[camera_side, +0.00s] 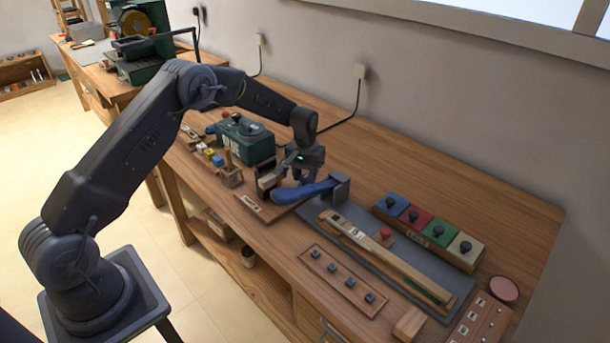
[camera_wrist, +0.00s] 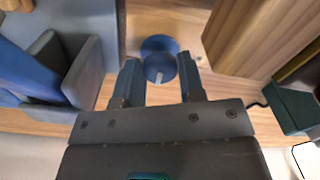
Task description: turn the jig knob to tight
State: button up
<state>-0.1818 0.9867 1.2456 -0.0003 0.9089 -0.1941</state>
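The jig knob (camera_wrist: 159,60) is round and blue with a pale pointer mark, seen from above in the wrist view. My gripper (camera_wrist: 159,66) is open, one finger to each side of the knob. I cannot tell whether the fingers touch it. In the side view my gripper (camera_side: 298,174) points down over the small wooden jig board (camera_side: 250,204), and the knob is hidden there. The jig's label is too small to read.
A long blue handle (camera_side: 303,191) with a grey bracket (camera_side: 341,187) lies close beside my gripper. A green box (camera_side: 246,143) stands behind to the left. A grey mat with a wooden rail (camera_side: 385,255) and a row of coloured buttons (camera_side: 428,229) are to the right.

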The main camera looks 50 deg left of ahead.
aim_at(305, 177)
jog(key=o, duration=0.4)
notch_tip(305, 177, up, 14)
jog(key=shift+f, duration=0.1)
dwell(0.5)
jog(key=s+d+r+m+t, duration=0.1)
jog(key=s+d+r, duration=0.2)
jog(key=s+r, duration=0.4)
jog(key=s+d+r+m+t, duration=0.1)
jog(key=s+d+r+t, duration=0.15)
jog(key=s+r, duration=0.45)
jog(key=s+d, duration=0.1)
jog(key=s, duration=0.6)
jog(key=s+d+f+m+t, duration=0.1)
jog(key=s+d, duration=0.1)
jog(key=s, duration=0.5)
jog(key=s+d+m+t, duration=0.1)
jog(key=s, duration=0.6)
jog(key=shift+d+f, duration=0.15)
jog(key=shift+d, duration=0.15)
